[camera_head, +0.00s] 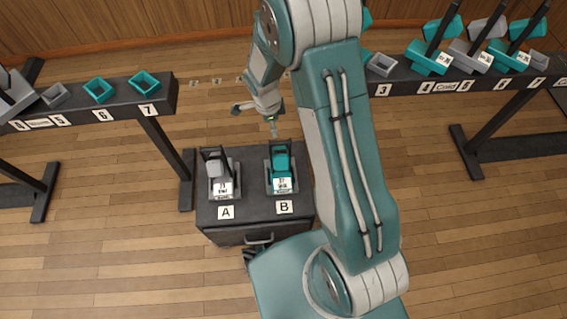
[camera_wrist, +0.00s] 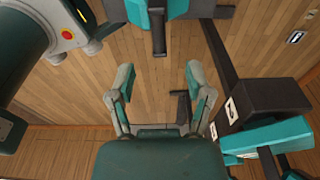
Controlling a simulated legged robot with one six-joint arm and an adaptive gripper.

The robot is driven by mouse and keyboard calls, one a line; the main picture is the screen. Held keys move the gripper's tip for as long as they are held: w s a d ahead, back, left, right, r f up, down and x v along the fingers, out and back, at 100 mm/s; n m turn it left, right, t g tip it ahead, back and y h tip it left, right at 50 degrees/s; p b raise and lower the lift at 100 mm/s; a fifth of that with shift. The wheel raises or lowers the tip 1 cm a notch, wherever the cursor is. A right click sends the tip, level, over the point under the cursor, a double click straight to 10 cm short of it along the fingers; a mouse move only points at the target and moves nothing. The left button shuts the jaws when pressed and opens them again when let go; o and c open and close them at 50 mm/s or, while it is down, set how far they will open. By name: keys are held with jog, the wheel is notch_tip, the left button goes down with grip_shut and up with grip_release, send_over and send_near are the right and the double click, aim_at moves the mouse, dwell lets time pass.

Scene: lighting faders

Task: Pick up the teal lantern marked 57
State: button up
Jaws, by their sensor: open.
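A teal lantern (camera_head: 281,172) with a dark handle stands in a grey holder at spot B of a black cabinet (camera_head: 250,214). Its white label is too small to read surely. A grey lantern (camera_head: 219,178) stands to its left at spot A. My gripper (camera_head: 256,117) is open and empty, above and just behind the cabinet's back edge, apart from both lanterns. In the wrist view my gripper (camera_wrist: 160,84) has its fingers spread with only floor and a dark rack foot between them. Teal parts show at that view's top (camera_wrist: 185,8) and lower right (camera_wrist: 268,138); I cannot tell which lanterns they are.
A left rack (camera_head: 90,112) has empty teal and grey sockets, with labels including 6 and 7. A right rack (camera_head: 410,80) holds several teal and grey lanterns, with labels including 3, 4 and 5. Wooden floor lies open between the racks and cabinet.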

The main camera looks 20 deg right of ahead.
aim_at(280, 143)
notch_tip(280, 143, down, 4)
jog(key=shift+s+d+f, duration=0.1)
jog(key=shift+d, duration=0.05)
jog(key=shift+d+f, duration=0.25)
jog(key=f, duration=0.2)
jog(key=d+f, duration=0.1)
jog(key=f, duration=0.1)
jog(key=shift+s+f, duration=0.15)
jog(key=shift+f, duration=0.35)
jog(key=shift+a+f, duration=0.15)
jog(key=shift+a, duration=0.1)
jog(key=shift+d, duration=0.25)
grip_shut()
